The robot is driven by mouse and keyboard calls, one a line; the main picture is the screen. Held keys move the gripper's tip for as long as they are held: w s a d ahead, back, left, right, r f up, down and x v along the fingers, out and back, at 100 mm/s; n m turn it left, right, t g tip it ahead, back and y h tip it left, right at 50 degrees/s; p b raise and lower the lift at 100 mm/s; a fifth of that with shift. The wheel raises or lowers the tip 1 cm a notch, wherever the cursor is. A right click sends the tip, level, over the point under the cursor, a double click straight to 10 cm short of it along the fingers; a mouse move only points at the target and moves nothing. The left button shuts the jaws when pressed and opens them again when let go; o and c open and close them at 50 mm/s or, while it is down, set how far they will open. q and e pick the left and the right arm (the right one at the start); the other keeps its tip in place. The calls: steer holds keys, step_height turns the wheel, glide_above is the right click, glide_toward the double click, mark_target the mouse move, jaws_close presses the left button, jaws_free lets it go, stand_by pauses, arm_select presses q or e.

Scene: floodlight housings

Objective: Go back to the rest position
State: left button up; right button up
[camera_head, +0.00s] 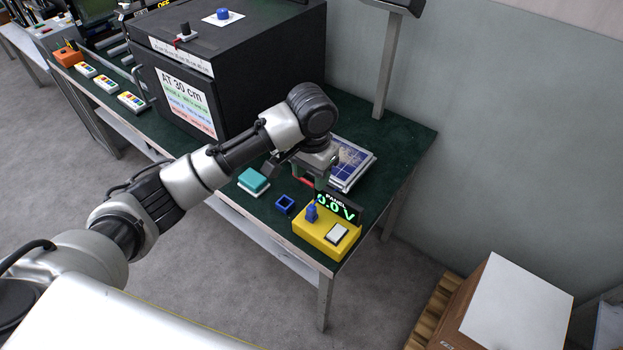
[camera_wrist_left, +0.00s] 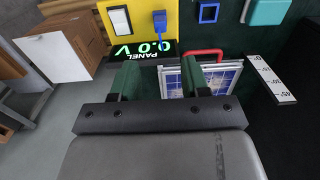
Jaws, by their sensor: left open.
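My left gripper (camera_head: 306,180) is over the green bench in the head view, open and empty. Its two fingers also show apart in the left wrist view (camera_wrist_left: 161,80), with a solar panel (camera_wrist_left: 174,82) partly behind them. In the head view the solar panel (camera_head: 351,160) lies on the bench, partly hidden by the gripper. A red handle (camera_wrist_left: 205,53) is beside it. The yellow box (camera_head: 318,237) with a white rocker switch (camera_head: 337,233) and a blue connector (camera_head: 311,213) stands at the bench's front corner; its display (camera_head: 336,208) reads 0.0 V. My right gripper is not in view.
A blue square holder (camera_head: 285,204) and a teal block (camera_head: 253,180) lie left of the yellow box. A large black box (camera_head: 262,70) with an "AT 30 cm" sign stands behind my arm. A grey post (camera_head: 387,70) rises at the back. A carton (camera_head: 480,310) stands at lower right.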

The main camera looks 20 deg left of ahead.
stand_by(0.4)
arm_select(q)
steer(key=s+d+f+t+h, duration=0.1)
steer(key=s+d+f+h, duration=0.1)
steer(key=s+f, duration=0.3)
steer(key=s+d+f+t+h, duration=0.1)
steer(key=s+d+f, duration=0.2)
steer(key=s, duration=0.5)
steer(key=s+a+f+n+t+y, duration=0.1)
steer(key=s+a+n+t+y, duration=0.15)
steer(key=s+a, duration=1)
step_height(320, 180, down, 25)
steer(key=s+d+g, duration=0.2)
steer(key=s+a+f+g, duration=0.1)
steer(key=s+a+f, duration=0.2)
steer(key=s+f, duration=1.3)
steer(key=shift+s+f+m, duration=0.15)
steer(key=shift+f+m, duration=0.3)
steer(key=shift+f, duration=0.25)
